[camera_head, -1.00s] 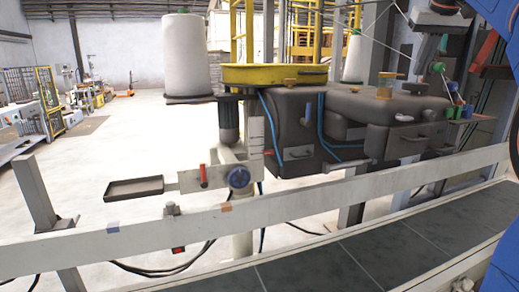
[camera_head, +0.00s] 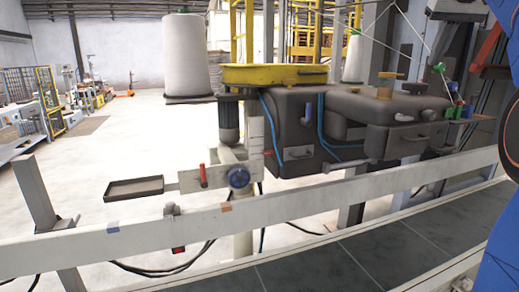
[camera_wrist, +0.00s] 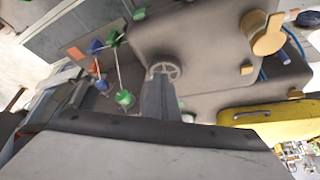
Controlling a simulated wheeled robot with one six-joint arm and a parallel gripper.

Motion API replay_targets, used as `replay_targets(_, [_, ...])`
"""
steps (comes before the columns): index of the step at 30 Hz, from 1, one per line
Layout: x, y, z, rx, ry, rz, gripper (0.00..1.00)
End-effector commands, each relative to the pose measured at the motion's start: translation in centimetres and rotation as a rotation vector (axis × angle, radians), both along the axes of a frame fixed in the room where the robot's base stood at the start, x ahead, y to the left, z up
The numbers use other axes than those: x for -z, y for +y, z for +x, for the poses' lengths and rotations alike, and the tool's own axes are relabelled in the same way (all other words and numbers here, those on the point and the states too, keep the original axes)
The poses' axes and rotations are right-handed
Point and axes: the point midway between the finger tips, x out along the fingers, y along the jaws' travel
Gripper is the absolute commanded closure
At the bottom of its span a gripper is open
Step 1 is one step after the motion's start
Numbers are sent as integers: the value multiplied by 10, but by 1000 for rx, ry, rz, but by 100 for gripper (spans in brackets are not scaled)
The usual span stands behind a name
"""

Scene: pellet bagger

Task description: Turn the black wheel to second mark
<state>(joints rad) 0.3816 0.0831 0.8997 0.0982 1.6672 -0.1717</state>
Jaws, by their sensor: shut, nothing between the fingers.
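A small dark grey handwheel (camera_wrist: 163,70), the likely black wheel, lies ahead of my gripper (camera_wrist: 161,85) in the wrist view. The gripper's fingers are together and empty, with their tips overlapping the wheel's lower rim in the picture. I cannot tell whether they touch it. In the head view the wheel (camera_head: 414,88) is a small dark shape on top of the dark machine housing (camera_head: 345,105). No marks around the wheel can be made out. The gripper's fingers do not show in the head view.
Green and blue pieces on thin rods (camera_wrist: 120,60) stand beside the wheel. A tan knob (camera_wrist: 262,38) and a yellow pan (camera_wrist: 270,120) lie to its right. In the head view a pale rail (camera_head: 290,210) and a dark conveyor (camera_head: 370,250) cross in front.

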Motion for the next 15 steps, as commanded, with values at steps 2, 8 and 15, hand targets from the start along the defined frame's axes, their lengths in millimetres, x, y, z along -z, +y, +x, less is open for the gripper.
replay_targets(2, [3,-3,-1,1,0,0,100])
replay_targets(8, [22,-2,-1,0,2,1,100])
replay_targets(15, [49,-3,-1,-1,1,1,100])
